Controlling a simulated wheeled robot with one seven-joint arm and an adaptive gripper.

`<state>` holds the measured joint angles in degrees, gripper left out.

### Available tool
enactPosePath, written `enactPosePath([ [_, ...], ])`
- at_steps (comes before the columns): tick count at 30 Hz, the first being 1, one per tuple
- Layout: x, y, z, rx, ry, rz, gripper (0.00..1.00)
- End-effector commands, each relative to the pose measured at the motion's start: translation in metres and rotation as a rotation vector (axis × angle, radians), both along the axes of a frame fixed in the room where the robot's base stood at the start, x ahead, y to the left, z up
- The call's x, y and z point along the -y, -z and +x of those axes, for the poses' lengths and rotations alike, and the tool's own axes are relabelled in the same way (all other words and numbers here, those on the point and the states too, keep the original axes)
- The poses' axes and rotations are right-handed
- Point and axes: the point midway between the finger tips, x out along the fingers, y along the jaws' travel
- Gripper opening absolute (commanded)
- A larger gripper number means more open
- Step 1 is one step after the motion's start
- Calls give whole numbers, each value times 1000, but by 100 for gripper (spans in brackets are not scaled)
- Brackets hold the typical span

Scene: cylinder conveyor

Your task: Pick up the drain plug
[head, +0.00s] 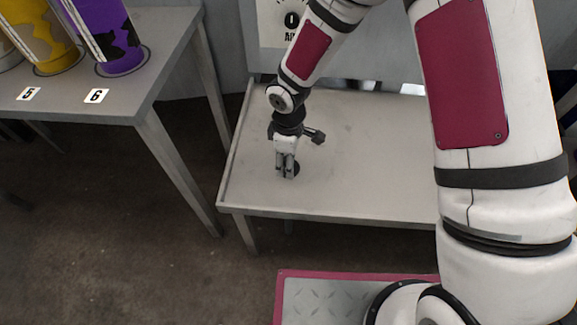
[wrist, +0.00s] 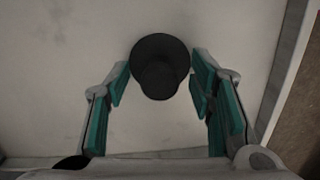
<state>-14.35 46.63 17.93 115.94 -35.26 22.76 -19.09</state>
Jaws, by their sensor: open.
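The drain plug (wrist: 160,68) is a dark, round, stepped piece on the pale grey table. In the wrist view it sits between the tips of my open gripper (wrist: 158,88), with a finger on each side. The left fingertip is close to its edge; I cannot tell whether either finger touches it. In the head view my gripper (head: 286,172) points down near the table's left part, and a dark bit of the plug (head: 296,168) shows beside the fingers. Most of the plug is hidden there by the gripper.
The low metal table (head: 350,190) has a raised rim and is otherwise mostly clear. A second table (head: 150,85) at the left holds a purple cylinder (head: 107,38) and a yellow cylinder (head: 45,40) by labels 5 and 6. A sign (head: 270,20) stands behind.

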Motion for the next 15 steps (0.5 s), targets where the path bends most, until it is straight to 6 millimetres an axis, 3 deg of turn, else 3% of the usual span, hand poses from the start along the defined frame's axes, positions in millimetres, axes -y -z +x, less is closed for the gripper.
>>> enactPosePath([
  [5, 0, -1, 0, 1, 0, 1, 47],
  [11, 0, -1, 0, 1, 0, 0, 2],
  [15, 0, -1, 0, 1, 0, 0, 0],
])
